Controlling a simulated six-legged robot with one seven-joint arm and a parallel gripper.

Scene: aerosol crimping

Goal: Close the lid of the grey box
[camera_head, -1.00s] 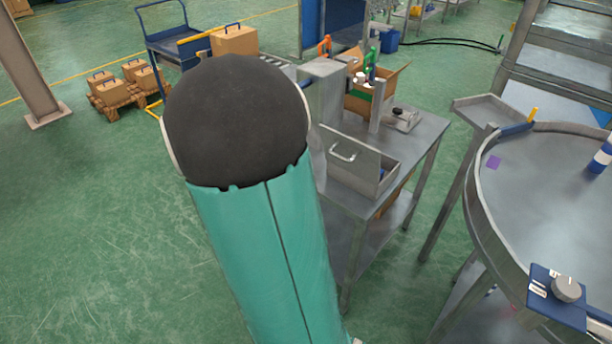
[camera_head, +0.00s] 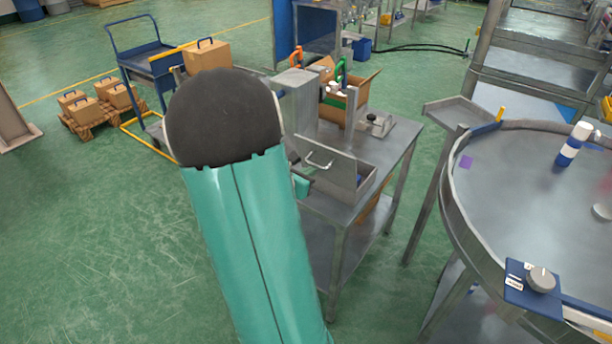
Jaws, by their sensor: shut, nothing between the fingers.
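The grey box (camera_head: 368,187) sits on the front part of the metal table. Its lid (camera_head: 335,174) is raised and tilted on the left side, with a pale handle (camera_head: 318,161) on its face. The box's inside shows to the right of the lid, with something blue in it. My gripper (camera_head: 307,178) shows only as a small dark part just left of the lid, by a teal bit of my arm. It is shut and empty. My large teal arm hides the rest, and I cannot tell whether it touches the lid.
The table (camera_head: 385,160) also bears a grey upright machine (camera_head: 297,103), an open cardboard box (camera_head: 355,98) and a small metal fixture (camera_head: 375,122). A round metal table (camera_head: 510,210) with a blue-and-white bottle (camera_head: 574,143) stands at right.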

